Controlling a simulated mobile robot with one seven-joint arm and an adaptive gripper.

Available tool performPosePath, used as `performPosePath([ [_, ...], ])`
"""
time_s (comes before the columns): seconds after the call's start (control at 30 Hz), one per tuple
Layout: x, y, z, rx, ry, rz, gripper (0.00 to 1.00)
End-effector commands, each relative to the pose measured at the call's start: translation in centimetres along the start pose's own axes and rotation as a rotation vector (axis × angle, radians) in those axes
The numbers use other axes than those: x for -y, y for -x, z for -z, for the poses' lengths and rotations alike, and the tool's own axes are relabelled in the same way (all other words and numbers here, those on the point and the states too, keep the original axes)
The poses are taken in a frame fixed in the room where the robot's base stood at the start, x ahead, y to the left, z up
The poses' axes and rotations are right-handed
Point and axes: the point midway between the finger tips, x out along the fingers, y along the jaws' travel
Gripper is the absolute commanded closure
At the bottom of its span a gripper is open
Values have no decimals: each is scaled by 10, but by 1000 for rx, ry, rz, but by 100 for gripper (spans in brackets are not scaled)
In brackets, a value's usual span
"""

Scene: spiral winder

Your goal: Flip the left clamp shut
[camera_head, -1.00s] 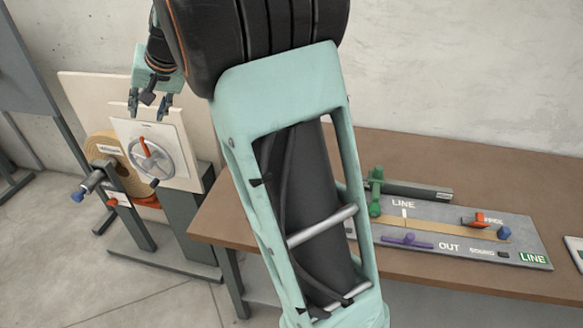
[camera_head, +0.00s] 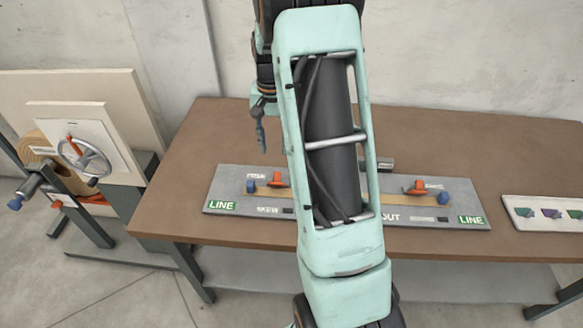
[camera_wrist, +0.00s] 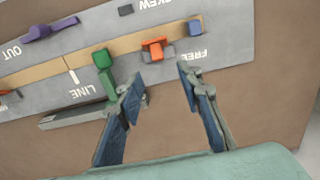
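The left clamp (camera_head: 276,179) is a small orange-red piece near the left end of the grey board, beside a blue knob (camera_head: 252,186). In the wrist view the left clamp (camera_wrist: 155,48) lies by the upside-down FREE label, just past my fingertips. My gripper (camera_wrist: 158,84) is open and empty, its two fingers well apart and not touching the clamp. In the head view my gripper (camera_head: 262,138) hangs above the table behind the board. A second orange clamp (camera_head: 415,187) sits toward the board's right end. My arm hides the board's middle.
A green lever (camera_wrist: 104,72) stands beside the left clamp, near my left-hand finger in the wrist view. A purple piece (camera_wrist: 50,29) is farther off. The grey board (camera_head: 228,191) lies on the brown table (camera_head: 190,150). A winder with a handwheel (camera_head: 84,158) stands left.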

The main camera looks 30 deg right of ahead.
Motion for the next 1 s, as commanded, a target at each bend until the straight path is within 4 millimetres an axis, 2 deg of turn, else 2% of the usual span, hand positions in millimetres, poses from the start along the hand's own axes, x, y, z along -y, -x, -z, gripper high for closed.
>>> performPosePath([
  [0.23, -5, -23, -2, 11, -4, -9, 67],
  [0.5, -4, -74, -2, 11, -4, -8, 67],
  [0.63, -4, -94, -2, 10, -3, -7, 67],
  [0.8, -4, -107, -2, 8, -3, -7, 67],
  [1.0, -4, -110, -1, 5, -4, -6, 67],
])
